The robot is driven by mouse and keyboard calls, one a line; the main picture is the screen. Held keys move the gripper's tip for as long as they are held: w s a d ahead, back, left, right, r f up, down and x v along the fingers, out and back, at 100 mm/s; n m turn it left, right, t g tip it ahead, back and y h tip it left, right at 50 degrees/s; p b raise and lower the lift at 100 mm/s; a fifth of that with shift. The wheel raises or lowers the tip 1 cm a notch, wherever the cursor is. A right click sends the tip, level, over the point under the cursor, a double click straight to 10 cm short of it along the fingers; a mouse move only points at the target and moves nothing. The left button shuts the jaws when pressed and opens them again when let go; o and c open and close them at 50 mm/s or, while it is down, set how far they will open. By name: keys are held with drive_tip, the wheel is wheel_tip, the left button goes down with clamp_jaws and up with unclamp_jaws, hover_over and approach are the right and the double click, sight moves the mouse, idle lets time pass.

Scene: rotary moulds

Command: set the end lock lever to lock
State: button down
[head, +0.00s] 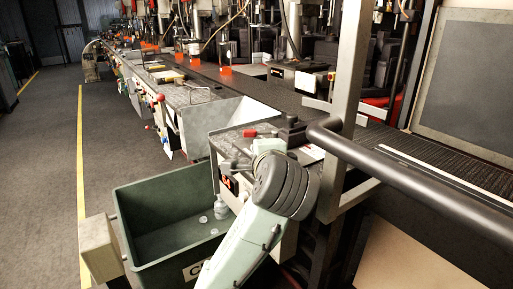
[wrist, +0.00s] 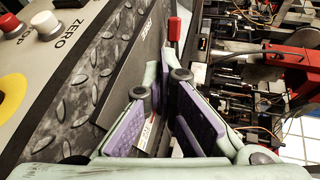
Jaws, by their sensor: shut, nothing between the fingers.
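A small red handle (wrist: 174,28) stands up just beyond my fingertips in the wrist view, by the edge of a dark panel. It looks like the end lock lever's grip, but its setting cannot be read. In the head view a red piece (head: 249,133) on top of the end machine housing is probably the same handle. My gripper (wrist: 160,85) is shut and empty, its purple-padded fingers pointing towards the red handle with a visible gap. In the head view my grey wrist covers much of the housing's right side, and the fingertips are not clear.
A green bin (head: 165,213) with a few clear pieces stands below the housing. A thick dark rail (head: 400,175) and a grey post (head: 347,90) are close on the right. A control panel with a red button (wrist: 45,22) and a yellow-ringed button (wrist: 10,95) lies left.

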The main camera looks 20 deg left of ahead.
sight(254, 136)
drive_tip(key=x, duration=0.3)
drive_tip(key=r+p+x, duration=0.1)
drive_tip(key=x, duration=0.5)
drive_tip(key=shift+w+a+p, duration=0.25)
drive_tip(key=shift+w+p, duration=0.05)
drive_tip(key=shift+w, duration=0.2)
drive_tip(key=shift+a, duration=0.1)
